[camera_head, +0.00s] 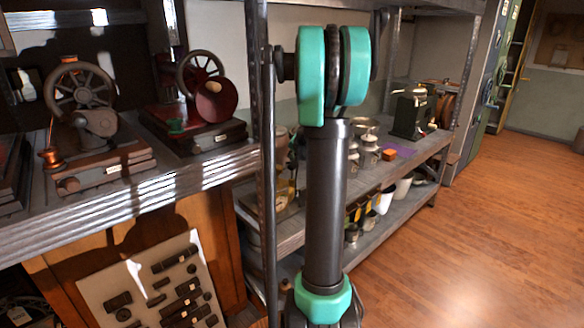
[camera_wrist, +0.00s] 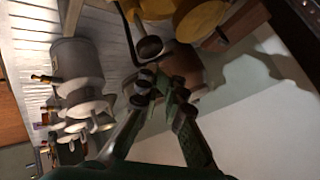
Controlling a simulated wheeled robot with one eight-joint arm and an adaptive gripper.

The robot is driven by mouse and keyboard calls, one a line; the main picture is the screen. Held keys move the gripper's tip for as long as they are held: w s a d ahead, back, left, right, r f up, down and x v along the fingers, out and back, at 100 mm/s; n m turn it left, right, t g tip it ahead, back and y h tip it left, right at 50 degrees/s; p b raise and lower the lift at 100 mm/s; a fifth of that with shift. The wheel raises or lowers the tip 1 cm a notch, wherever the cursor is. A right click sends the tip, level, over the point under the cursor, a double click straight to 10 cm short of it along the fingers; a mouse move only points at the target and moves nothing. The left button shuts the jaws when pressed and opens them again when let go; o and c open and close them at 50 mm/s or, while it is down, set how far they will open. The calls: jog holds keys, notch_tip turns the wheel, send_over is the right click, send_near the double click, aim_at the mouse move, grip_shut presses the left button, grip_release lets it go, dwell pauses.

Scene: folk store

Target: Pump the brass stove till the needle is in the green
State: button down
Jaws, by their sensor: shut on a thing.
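In the wrist view, my gripper (camera_wrist: 164,94) is shut at the side of a rounded brown metal body (camera_wrist: 184,62), which looks like the brass stove. What it grips is small and mostly hidden by the fingers; it appears to be the stove's pump knob. A dark round cup-like part (camera_wrist: 150,47) and a thin curved dark rod are just beyond the fingertips. I can make out no gauge, needle or green zone in either view. In the head view, my arm stands upright in front of the shelves, and I cannot pick out the stove there.
A grey cylinder (camera_wrist: 76,68) with small brass fittings is left of the gripper in the wrist view. In the head view, wheeled machines (camera_head: 88,105) stand on the left shelf, and a dark grinder-like box (camera_head: 410,112) stands farther back. The wooden floor (camera_head: 490,225) at right is clear.

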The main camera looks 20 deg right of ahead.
jog(key=shift+w+a+f, duration=0.1)
jog(key=shift+f, duration=0.05)
jog(key=shift+a+r, duration=0.1)
jog(key=shift+r, duration=2.35)
dwell(0.5)
notch_tip(320, 180, up, 4)
jog(key=shift+f, duration=0.1)
dwell(0.3)
jog(key=shift+f, duration=4.45)
